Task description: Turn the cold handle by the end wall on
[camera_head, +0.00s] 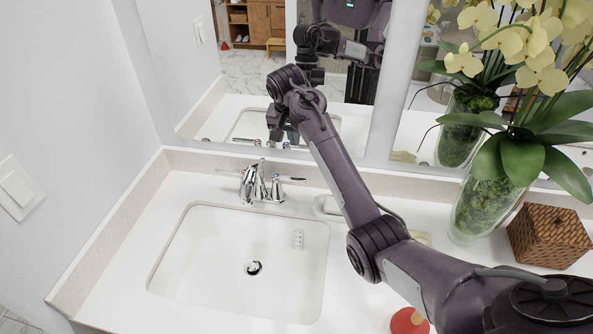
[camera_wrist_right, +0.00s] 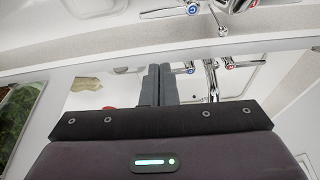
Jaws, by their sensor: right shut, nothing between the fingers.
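A chrome tap (camera_head: 262,186) stands behind the white sink, near the wall on the left. Its blue-marked cold handle (camera_head: 290,178) is on the right and points right; the blue mark shows in the right wrist view (camera_wrist_right: 192,10). Its other handle (camera_head: 230,172) points left and has a red mark (camera_wrist_right: 253,3) in the wrist view. No water shows. My right gripper (camera_head: 283,138) is shut and empty, pointing down by the mirror, above and behind the tap. Its closed fingers (camera_wrist_right: 160,72) appear apart from both handles. My left gripper is not in view.
The mirror (camera_head: 230,80) is close behind my right gripper and reflects the tap and my arm. The sink basin (camera_head: 215,260) is empty. A glass vase of orchids (camera_head: 485,205), a woven box (camera_head: 548,238) and a red object (camera_head: 409,322) stand on the right.

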